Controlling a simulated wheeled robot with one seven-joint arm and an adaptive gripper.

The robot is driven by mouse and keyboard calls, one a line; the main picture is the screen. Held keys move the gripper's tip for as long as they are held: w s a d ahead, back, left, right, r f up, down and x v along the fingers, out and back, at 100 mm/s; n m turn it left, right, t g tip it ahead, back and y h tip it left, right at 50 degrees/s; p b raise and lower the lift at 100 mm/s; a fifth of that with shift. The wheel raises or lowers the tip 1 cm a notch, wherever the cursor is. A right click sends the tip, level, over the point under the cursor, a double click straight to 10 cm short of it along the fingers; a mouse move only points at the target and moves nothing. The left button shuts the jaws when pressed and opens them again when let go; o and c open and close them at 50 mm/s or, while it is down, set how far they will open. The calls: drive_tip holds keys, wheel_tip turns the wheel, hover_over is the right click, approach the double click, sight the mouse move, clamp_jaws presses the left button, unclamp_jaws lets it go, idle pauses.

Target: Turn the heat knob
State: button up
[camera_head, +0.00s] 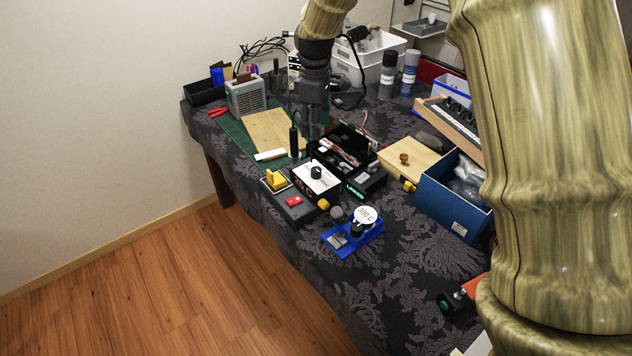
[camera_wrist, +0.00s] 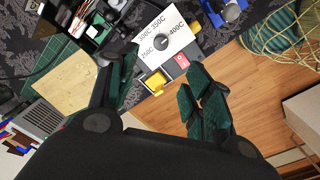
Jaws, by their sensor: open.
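The heat knob (camera_head: 316,172) is a small round black knob on a white panel (camera_head: 324,184) set on a dark box near the table's front edge. In the wrist view the knob (camera_wrist: 161,43) sits amid printed marks such as 300C, 350C and 400C on the white panel (camera_wrist: 176,27). My gripper (camera_head: 310,132) points down behind the panel in the head view, its fingertips hard to make out. In the wrist view my gripper (camera_wrist: 160,85) has its two dark green fingers wide apart, with nothing between them. The knob lies beyond the fingers, untouched.
A black tray (camera_head: 342,146) with wires lies behind. A blue box (camera_head: 452,205) stands at the right.

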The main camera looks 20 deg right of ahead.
drive_tip(key=b, duration=0.4)
approach(316, 169)
wheel_tip(316, 169, down, 9)
drive_tip(key=shift+w+d+f+p, duration=0.1)
drive_tip(key=shift+w+p, duration=0.05)
drive_tip(key=shift+p, duration=0.95)
drive_tip(key=c, duration=1.1)
drive_tip(key=shift+o, duration=0.2)
